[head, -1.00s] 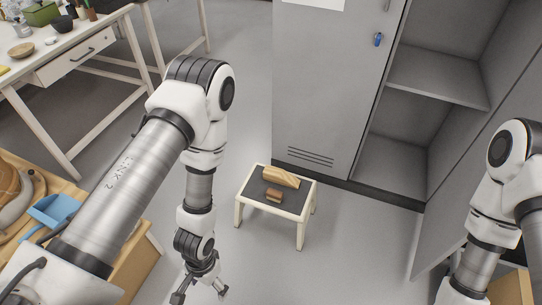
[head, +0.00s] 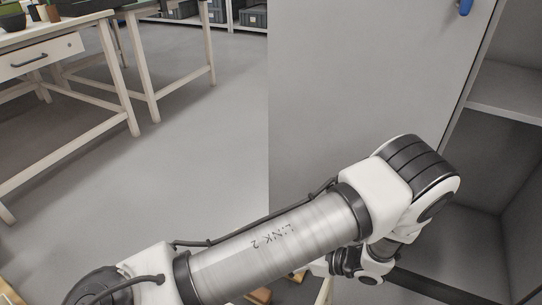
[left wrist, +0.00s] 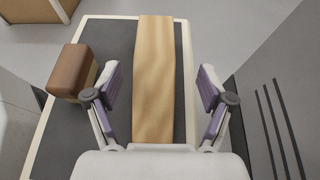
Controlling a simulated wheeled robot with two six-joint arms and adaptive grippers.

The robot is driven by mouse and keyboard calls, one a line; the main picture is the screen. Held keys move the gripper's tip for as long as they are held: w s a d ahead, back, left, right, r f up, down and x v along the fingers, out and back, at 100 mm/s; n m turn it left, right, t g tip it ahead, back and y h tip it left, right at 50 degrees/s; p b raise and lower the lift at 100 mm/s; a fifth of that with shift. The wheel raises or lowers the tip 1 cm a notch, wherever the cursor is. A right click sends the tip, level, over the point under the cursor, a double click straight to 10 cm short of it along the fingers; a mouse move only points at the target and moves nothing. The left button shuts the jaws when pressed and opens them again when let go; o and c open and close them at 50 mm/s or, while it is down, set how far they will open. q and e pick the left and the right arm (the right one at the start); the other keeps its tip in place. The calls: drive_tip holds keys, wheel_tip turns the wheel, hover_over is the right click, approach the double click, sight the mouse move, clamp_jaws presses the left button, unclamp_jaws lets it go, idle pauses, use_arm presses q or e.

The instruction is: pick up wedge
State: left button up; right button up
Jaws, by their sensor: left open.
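The wedge (left wrist: 155,60) is a long pale wooden piece lying on the dark top of a small low stool (left wrist: 112,35). In the left wrist view it runs up the picture, between the fingers of my left gripper (left wrist: 158,82). The gripper is open, with a gap showing on each side of the wedge, and the palm hides the wedge's near end. My right gripper is in neither view.
A brown block (left wrist: 72,73) lies on the stool left of the wedge, close to the left finger. A grey cabinet (head: 345,90) with vent slots stands right of the stool. White-legged tables (head: 125,80) stand at the far left, with open floor between.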

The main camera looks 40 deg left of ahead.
use_arm(q)
drive_tip(key=b+x, duration=0.2)
drive_tip(key=x, duration=0.1)
drive_tip(key=b+x, duration=0.1)
drive_tip(key=shift+s+a+f, duration=0.1)
drive_tip(key=shift+s+f, duration=0.25)
drive_tip(key=shift+s+a, duration=0.1)
drive_tip(key=shift+a, duration=0.25)
drive_tip(key=shift+r, duration=0.1)
drive_tip(key=c, duration=1.3)
drive_tip(key=shift+c, duration=0.3)
